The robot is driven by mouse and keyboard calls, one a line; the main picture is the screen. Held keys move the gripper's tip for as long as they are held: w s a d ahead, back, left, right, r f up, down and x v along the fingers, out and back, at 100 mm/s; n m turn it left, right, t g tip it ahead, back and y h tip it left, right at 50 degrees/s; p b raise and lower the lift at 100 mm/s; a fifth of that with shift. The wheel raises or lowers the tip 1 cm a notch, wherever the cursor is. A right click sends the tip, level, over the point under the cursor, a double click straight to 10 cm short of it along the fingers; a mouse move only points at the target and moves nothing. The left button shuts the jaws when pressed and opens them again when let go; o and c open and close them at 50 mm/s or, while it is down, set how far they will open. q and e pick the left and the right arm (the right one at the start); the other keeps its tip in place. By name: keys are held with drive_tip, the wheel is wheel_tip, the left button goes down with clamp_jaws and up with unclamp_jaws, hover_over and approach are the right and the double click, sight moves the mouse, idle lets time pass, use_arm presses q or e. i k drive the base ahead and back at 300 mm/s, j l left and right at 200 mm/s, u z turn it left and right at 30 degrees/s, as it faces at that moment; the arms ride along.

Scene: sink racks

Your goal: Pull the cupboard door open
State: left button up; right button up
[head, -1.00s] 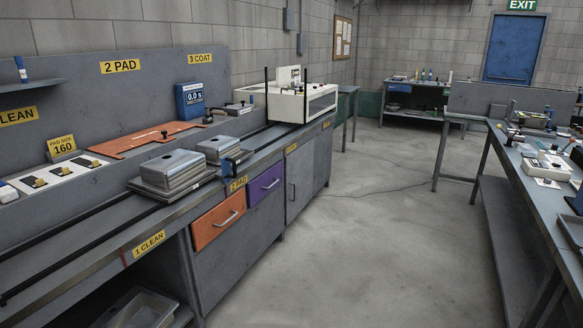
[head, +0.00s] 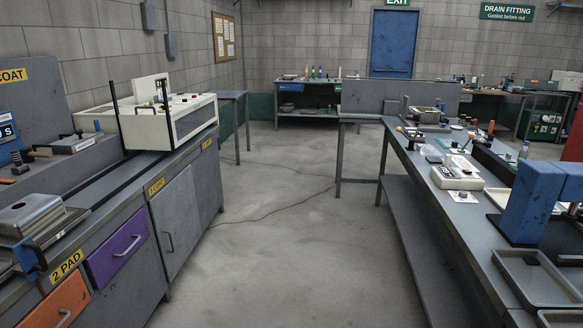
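The cupboard door (head: 177,225) is a grey panel in the front of the left workbench, below a yellow label. Its upright bar handle (head: 170,242) is on the door's left side. The door looks shut, flush with the bench front. Neither of my grippers shows in the head view, so I cannot see where they are relative to the door.
A purple drawer (head: 118,250) and an orange drawer (head: 57,306) are left of the door. A white machine (head: 170,120) stands on the bench above.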

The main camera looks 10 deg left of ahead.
sight(174, 209)
drive_tip(key=i, duration=0.9)
drive_tip(key=i+u, duration=0.15)
drive_tip(key=i, duration=0.8)
drive_tip(key=l, duration=0.05)
